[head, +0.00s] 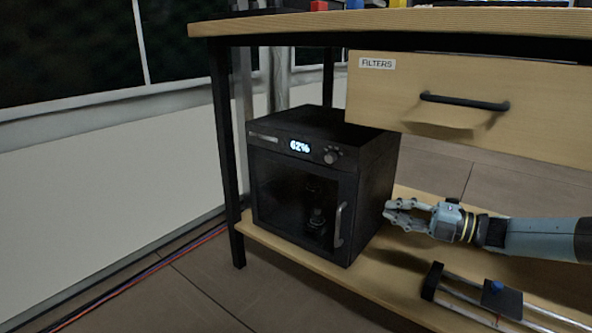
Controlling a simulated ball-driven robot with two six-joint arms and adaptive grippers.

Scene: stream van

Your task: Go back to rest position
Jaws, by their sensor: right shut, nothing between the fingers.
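My right gripper (392,214) reaches in from the right edge, with its arm roughly level. It is in front of the right side of a black cabinet (376,180) with a glass door, at the height of the door handle. The fingers are closed together and hold nothing. I cannot tell whether the fingertips touch the cabinet's side. The cabinet's door is shut, its display is lit, and a dark object shows dimly behind the glass. My left gripper is not in view.
The cabinet stands on a wooden lower shelf (290,254). A rail with a black slider (502,299) lies on the shelf below my arm. A black table leg (226,150) stands left. Cables (130,283) run along the floor.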

